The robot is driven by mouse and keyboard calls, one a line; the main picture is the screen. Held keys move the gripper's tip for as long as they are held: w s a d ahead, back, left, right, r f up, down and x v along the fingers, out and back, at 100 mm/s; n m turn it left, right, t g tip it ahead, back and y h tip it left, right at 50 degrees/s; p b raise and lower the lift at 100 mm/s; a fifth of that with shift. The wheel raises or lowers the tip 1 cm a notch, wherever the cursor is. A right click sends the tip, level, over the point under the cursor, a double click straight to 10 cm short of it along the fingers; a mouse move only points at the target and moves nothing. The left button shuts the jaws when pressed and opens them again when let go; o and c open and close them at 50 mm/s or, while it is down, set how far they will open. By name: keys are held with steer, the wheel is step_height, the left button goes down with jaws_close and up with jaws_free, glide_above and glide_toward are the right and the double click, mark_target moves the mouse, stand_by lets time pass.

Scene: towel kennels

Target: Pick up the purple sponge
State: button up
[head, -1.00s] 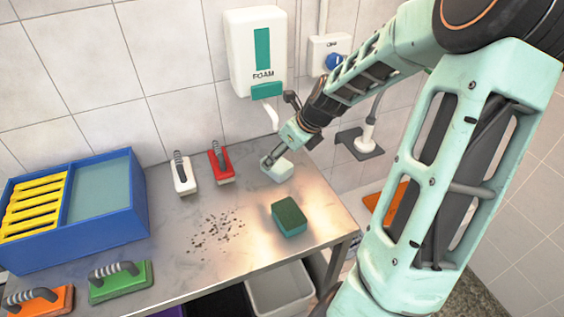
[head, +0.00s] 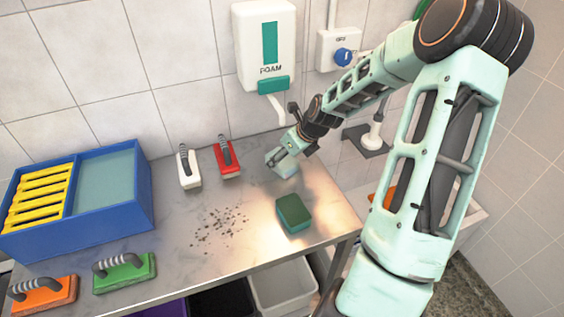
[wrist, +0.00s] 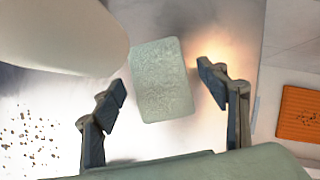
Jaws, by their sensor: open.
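I see no sponge that is clearly purple. A pale grey-green, rough-faced sponge block (wrist: 160,80) lies below my gripper (wrist: 162,94) in the wrist view, between the two spread fingers with a gap on each side. My gripper is open and empty. In the head view the pale block (head: 287,170) sits at the back right of the steel table, partly hidden by my gripper (head: 278,157). A dark green sponge (head: 294,212) lies nearer the table's front edge.
A foam dispenser (head: 264,45) hangs behind my gripper. White (head: 188,171) and red (head: 227,160) handled brushes, green (head: 124,273) and orange (head: 43,294) ones, and a blue box (head: 110,225) stand left. An orange block (wrist: 299,114) lies right. Bins (head: 283,287) sit below.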

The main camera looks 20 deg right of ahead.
steer(key=shift+x, duration=0.85)
steer(key=c, duration=0.8)
steer(key=shift+c, duration=0.4)
